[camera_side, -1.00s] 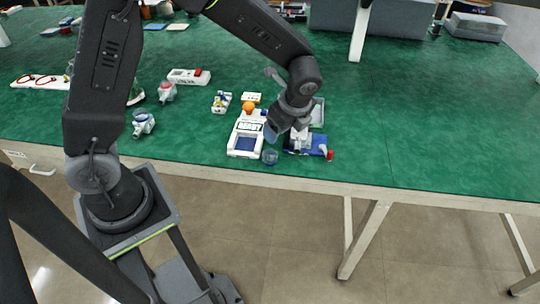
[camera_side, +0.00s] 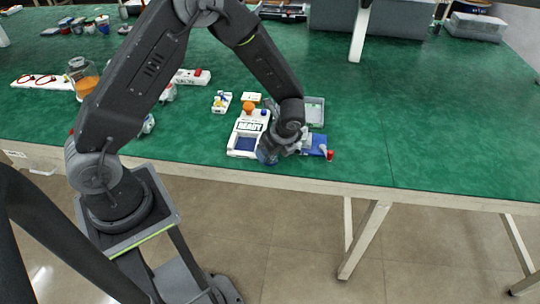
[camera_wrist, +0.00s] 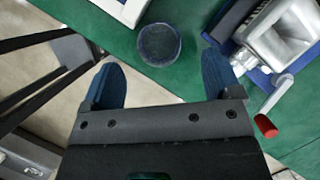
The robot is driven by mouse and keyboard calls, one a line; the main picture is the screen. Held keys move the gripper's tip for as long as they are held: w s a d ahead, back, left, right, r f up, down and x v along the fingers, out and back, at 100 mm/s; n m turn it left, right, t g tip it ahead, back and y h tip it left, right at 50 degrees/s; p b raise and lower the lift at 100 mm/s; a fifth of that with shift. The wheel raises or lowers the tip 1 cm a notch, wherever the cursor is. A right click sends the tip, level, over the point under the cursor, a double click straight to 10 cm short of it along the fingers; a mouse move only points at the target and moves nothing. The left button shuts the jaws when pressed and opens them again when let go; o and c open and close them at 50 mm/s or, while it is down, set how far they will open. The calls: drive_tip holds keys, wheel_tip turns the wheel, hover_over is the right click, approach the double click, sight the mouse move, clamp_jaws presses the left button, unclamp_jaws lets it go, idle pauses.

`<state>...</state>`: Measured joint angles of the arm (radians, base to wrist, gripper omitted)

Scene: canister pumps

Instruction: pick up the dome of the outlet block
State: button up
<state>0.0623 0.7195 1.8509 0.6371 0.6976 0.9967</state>
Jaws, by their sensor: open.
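A round, dark, glassy piece (camera_wrist: 159,44), which looks like the dome, rests on the green table in the wrist view. It is close to the table's front edge. My gripper (camera_wrist: 162,75) is open, its two blue fingers spread wide. The piece is ahead of the fingertips, roughly centred between them, and nothing is held. In the side view my gripper (camera_side: 268,153) is low at the table's front edge, beside the white READY unit, and hides most or all of the piece. I cannot tell which block is the outlet block.
The white READY unit (camera_side: 246,134) with an orange ball (camera_side: 249,107) stands left of my gripper. A metal hand-cranked device (camera_wrist: 278,40) with a red handle (camera_wrist: 266,126) sits on a blue base (camera_side: 315,146) close on the right. Small blocks (camera_side: 221,101) stand behind.

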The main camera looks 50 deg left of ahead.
drive_tip(key=x, duration=0.3)
drive_tip(key=shift+a+f, duration=0.1)
drive_tip(key=shift+a, duration=0.1)
drive_tip(key=c, duration=1)
